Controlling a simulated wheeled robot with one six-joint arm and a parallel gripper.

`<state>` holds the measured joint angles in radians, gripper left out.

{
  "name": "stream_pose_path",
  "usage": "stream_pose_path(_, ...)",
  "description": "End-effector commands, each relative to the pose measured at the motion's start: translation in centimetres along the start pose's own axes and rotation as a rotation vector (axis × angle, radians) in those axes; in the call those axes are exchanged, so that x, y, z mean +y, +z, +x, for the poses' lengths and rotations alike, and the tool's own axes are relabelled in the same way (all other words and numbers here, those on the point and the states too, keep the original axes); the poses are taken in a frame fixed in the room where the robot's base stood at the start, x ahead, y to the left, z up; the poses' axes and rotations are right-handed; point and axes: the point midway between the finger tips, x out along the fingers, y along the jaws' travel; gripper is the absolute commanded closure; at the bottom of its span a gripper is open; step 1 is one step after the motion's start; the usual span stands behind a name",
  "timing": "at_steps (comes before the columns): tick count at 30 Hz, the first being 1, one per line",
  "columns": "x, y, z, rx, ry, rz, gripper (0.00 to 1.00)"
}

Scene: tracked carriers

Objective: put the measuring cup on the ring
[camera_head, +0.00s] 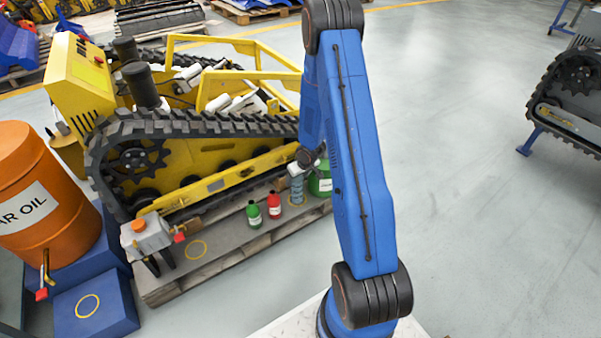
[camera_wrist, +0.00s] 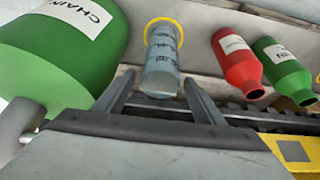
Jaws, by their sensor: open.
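The measuring cup (camera_head: 297,190) is a clear bluish cylinder with dark markings, standing upright on a wooden pallet. In the wrist view the cup (camera_wrist: 162,66) has a yellow ring (camera_wrist: 150,23) around its base. Another yellow ring (camera_head: 196,250) lies empty on the pallet's near left part, and a third yellow ring (camera_head: 87,306) is on a blue block. My gripper (camera_head: 297,171) is just above the cup, partly hidden by my arm. In the wrist view my gripper (camera_wrist: 157,82) is open, its fingertips on either side of the cup's upper end; contact cannot be told.
A green bottle (camera_head: 254,214) and a red bottle (camera_head: 274,206) stand left of the cup. A large green container labelled CHAIN (camera_wrist: 60,50) stands close on its other side. A yellow tracked carrier (camera_head: 210,173) rises behind. A grey box-like device (camera_head: 147,237) stands beside the empty pallet ring.

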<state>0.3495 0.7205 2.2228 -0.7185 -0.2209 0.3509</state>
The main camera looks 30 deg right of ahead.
Motion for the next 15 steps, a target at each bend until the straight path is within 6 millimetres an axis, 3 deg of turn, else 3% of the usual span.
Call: stream_pose_path(15,0.0,-0.1,-7.4,0.002,0.001,-0.003,0.37)
